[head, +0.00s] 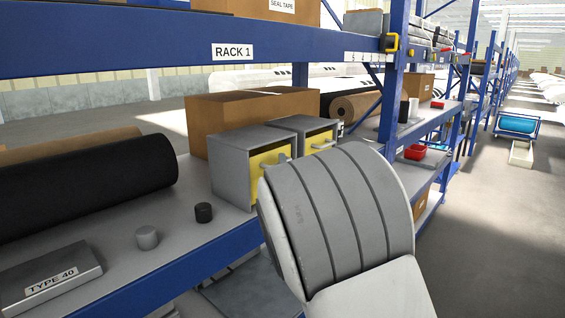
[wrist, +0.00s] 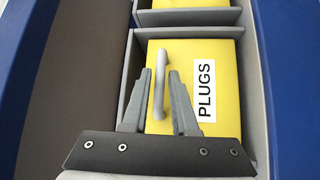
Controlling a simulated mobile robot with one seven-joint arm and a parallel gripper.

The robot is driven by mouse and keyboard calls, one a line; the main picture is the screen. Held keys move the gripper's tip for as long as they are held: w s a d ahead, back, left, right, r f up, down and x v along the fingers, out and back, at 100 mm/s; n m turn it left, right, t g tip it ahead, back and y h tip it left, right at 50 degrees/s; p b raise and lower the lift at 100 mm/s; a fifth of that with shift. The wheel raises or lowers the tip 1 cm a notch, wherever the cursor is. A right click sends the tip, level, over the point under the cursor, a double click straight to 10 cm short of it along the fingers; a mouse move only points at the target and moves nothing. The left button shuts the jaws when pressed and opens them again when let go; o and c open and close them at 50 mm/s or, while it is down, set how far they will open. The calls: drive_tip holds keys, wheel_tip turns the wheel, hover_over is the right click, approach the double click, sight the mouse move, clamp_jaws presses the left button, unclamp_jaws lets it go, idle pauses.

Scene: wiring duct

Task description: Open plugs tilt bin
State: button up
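The plugs bin has a yellow front (wrist: 217,60) with a white PLUGS label and a light grey bar handle (wrist: 159,80). In the wrist view the front sits inside its grey frame and looks closed. My gripper (wrist: 160,72) is open, one finger on each side of the handle, with gaps visible. I cannot tell whether the fingertips reach the handle in depth. In the head view two grey bins with yellow fronts, a nearer one (head: 267,160) and a farther one (head: 318,138), stand on the shelf. My arm hides the gripper and any label there.
A second yellow front (wrist: 185,18) adjoins at the top of the wrist view. A cardboard box (head: 225,115) stands behind the bins. A black roll (head: 90,185), two small cylinders and a TYPE 40 box (head: 50,280) lie left. A blue beam (head: 180,58) runs above the shelf.

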drive_tip(key=shift+w, duration=0.55)
clamp_jaws()
idle(1.1)
